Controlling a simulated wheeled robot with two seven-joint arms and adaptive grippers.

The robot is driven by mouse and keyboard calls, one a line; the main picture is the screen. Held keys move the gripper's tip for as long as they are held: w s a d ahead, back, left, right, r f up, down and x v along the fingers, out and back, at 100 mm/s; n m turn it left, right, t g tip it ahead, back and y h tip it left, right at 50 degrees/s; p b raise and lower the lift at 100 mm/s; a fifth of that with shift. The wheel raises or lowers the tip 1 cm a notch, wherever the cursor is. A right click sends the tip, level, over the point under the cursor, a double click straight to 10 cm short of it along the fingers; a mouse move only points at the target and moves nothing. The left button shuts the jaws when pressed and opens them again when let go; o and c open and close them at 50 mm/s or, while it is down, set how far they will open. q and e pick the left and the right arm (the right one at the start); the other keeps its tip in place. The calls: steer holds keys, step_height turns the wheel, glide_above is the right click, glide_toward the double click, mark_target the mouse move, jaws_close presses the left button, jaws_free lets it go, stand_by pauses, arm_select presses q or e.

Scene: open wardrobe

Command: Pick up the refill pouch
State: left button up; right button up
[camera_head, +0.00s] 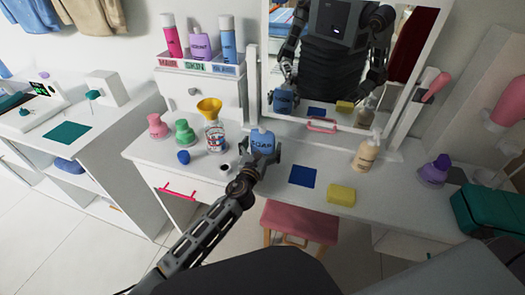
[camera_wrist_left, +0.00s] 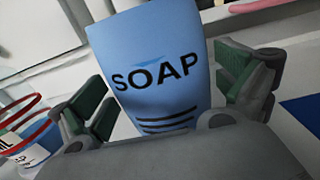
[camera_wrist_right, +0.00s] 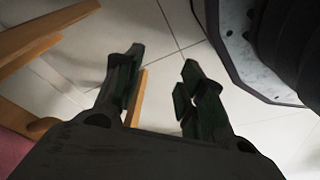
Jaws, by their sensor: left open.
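The refill pouch (camera_head: 262,142) is blue, marked SOAP, and stands upright on the white vanity top. My left gripper (camera_head: 260,158) is at the pouch, with its jaws open and one finger on each side of it. In the left wrist view the pouch (camera_wrist_left: 158,75) fills the space between the green-padded fingers. A narrow gap shows beside the left finger; I cannot tell whether the right finger touches. The pouch's lower part is hidden by the gripper. My right gripper (camera_wrist_right: 161,58) is open and empty over the tiled floor.
Left of the pouch stand a clear bottle (camera_head: 215,138) with a yellow funnel (camera_head: 209,106) and a dark blue cap (camera_head: 183,157). Right are a blue mat (camera_head: 303,175), a yellow sponge (camera_head: 341,194) and a pump bottle (camera_head: 365,155). The mirror (camera_head: 345,60) rises behind; a pink stool (camera_head: 300,220) stands in front.

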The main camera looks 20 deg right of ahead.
arm_select(q)
steer(key=c, duration=1)
steer(key=shift+c, duration=0.8)
arm_select(e)
steer(key=shift+w, duration=0.25)
arm_select(q)
steer(key=shift+r, duration=0.2)
arm_select(e)
steer(key=shift+s, duration=0.15)
